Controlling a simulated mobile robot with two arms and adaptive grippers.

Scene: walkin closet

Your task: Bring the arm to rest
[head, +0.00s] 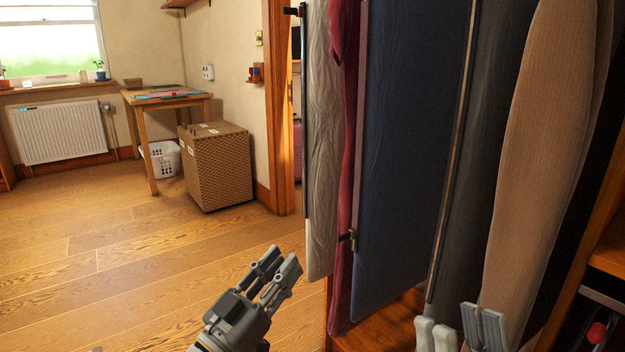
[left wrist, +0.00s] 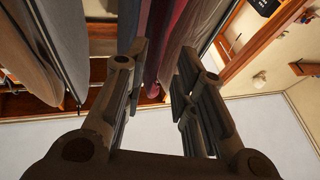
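My left gripper (head: 276,268) is at the lower middle of the head view, over the wooden floor and left of the hanging clothes. Its fingers are apart with nothing between them. The left wrist view also shows the left gripper (left wrist: 160,75) with a clear gap, the clothes lying beyond it. My right gripper (head: 460,325) is at the bottom right of the head view, in front of the lower ends of the clothes. Its two fingers stand apart with no held object visible. Its base is cut off by the frame edge.
Hanging clothes, including a dark blue piece (head: 410,150) and a beige one (head: 545,150), fill the right side close to both grippers. A wicker box (head: 217,170), a small table (head: 165,98) and a radiator (head: 60,133) stand farther back. The floor (head: 120,270) at left is clear.

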